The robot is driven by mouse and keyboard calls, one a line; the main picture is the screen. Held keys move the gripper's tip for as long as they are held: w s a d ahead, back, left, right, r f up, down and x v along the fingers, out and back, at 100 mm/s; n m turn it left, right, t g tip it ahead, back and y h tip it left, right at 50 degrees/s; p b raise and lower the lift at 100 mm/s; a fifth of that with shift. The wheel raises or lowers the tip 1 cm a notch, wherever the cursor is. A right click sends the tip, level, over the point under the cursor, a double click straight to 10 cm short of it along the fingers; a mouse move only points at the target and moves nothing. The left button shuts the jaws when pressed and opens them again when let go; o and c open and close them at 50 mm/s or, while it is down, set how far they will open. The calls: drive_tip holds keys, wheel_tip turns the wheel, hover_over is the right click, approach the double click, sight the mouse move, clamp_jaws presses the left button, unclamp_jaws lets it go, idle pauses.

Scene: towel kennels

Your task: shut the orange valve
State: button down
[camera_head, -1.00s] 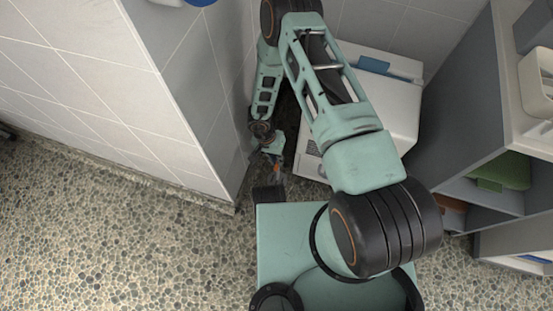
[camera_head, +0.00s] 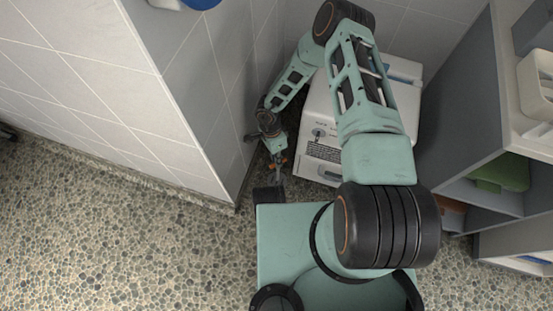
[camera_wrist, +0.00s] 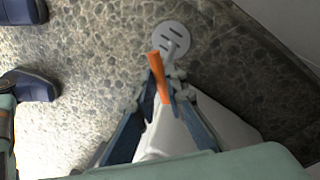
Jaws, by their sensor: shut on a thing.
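The orange valve's handle (camera_wrist: 158,78) is a slim orange lever in the wrist view, standing between the fingertips of my gripper (camera_wrist: 164,95). The dark fingers are shut on it, and their tips cover part of its lower end. The valve's body is mostly hidden behind the fingers. In the head view, my gripper (camera_head: 277,168) points down in the narrow space beside the tiled wall, with small orange parts showing at it. The lever's exact angle is hard to tell there.
A white appliance (camera_head: 320,150) stands just right of my gripper. The tiled wall (camera_head: 210,100) is close on the left. A grey shelf unit (camera_head: 455,130) stands at the right.

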drive_tip(key=m, duration=0.3)
drive_tip(key=m+y, duration=0.1)
drive_tip(key=m, duration=0.2)
drive_tip(key=shift+w+d+p, duration=0.1)
drive_tip(key=shift+d+p, duration=0.1)
drive_tip(key=shift+p, duration=0.15)
drive_tip(key=shift+m, duration=0.3)
drive_tip(key=c, duration=2)
unclamp_jaws()
drive_tip(key=shift+o, duration=0.2)
wheel_tip(320, 180, up, 12)
drive_tip(key=w, duration=0.2)
drive_tip(key=shift+w, duration=0.15)
drive_tip(key=shift+w+d, duration=0.1)
